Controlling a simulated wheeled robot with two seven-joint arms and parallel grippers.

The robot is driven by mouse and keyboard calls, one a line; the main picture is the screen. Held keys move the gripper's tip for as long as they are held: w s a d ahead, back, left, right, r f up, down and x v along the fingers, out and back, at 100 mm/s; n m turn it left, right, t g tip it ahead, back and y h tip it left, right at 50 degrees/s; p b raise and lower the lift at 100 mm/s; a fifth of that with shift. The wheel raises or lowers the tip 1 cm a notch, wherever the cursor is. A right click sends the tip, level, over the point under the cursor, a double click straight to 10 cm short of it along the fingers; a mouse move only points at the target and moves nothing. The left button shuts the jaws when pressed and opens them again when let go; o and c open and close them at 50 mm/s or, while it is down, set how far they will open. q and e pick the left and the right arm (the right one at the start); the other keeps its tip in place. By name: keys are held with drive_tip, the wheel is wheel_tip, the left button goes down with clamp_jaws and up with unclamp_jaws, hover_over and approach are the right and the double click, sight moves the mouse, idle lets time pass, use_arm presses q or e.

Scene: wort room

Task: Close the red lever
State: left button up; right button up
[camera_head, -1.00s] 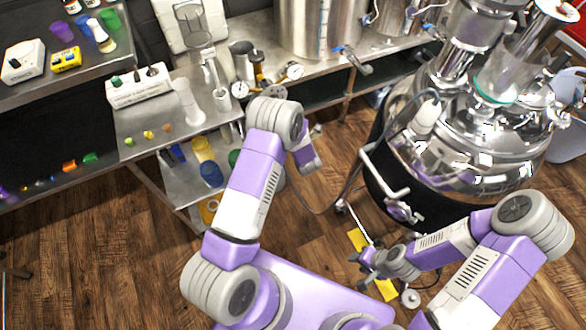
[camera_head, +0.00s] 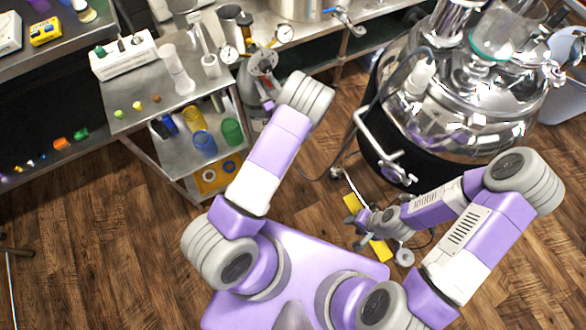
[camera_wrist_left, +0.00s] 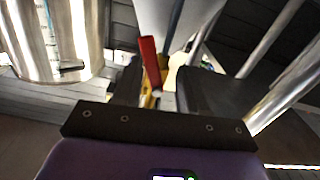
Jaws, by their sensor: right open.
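The red lever (camera_wrist_left: 150,62) shows in the left wrist view, upright and slightly tilted, with yellow fittings (camera_wrist_left: 148,98) just below it. My left gripper (camera_wrist_left: 160,85) is open, with one dark finger on each side of the lever in that picture. I cannot tell whether either finger touches it. In the head view my left gripper (camera_head: 262,68) is at the front edge of the steel bench, and I cannot make out the red lever there. My right gripper (camera_head: 353,226) is open and empty, low beside the large steel vessel.
The large shiny vessel (camera_head: 455,110) stands at the right, with pipes and a hose. Gauges (camera_head: 284,33) sit on the bench beyond my left gripper. A steel cart (camera_head: 150,100) with cups on its lower shelf stands left of my left arm.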

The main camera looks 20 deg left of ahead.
use_arm(q)
drive_tip(key=s+d+m+p, duration=0.1)
drive_tip(key=s+d+p, duration=0.1)
drive_tip(key=s+d, duration=0.35)
drive_tip(key=s+d+f+m+g+h+p, duration=0.3)
drive_tip(key=s+d+f+g+h+p, duration=0.15)
drive_tip(key=s+f+h, duration=0.35)
drive_tip(key=s+d+m+g+h+p, duration=0.1)
drive_tip(key=s+d+g+h+p, duration=0.1)
drive_tip(key=s+d+g+h, duration=0.2)
drive_tip(key=s+d+h, duration=0.2)
drive_tip(key=s+d, duration=0.2)
drive_tip(key=shift+f+m+p, duration=0.25)
drive_tip(key=shift+m+p, duration=0.05)
drive_tip(key=shift+m, duration=0.1)
